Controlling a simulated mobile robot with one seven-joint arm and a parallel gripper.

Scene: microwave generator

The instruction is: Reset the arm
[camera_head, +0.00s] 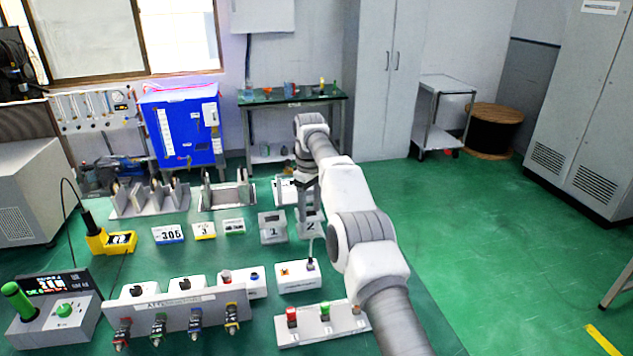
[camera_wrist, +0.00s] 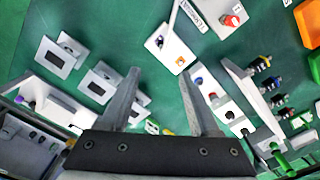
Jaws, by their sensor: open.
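My arm (camera_head: 365,245) reaches out from the lower right of the head view and bends down at its far end. My gripper (camera_head: 309,205) points down above the green surface, close to a grey box marked 2 (camera_head: 311,228) in the picture; contact cannot be told. In the wrist view my gripper (camera_wrist: 158,76) shows two grey fingers spread apart with nothing between them. A white box with a small switch (camera_wrist: 170,48) shows beyond the fingertips.
A panel with several coloured switches (camera_head: 178,312), a box with a green handle (camera_head: 52,312) and a base with coloured buttons (camera_head: 325,328) stand in front. A blue cabinet (camera_head: 183,125) and a table (camera_head: 292,98) stand behind. Green floor (camera_head: 470,220) is clear at right.

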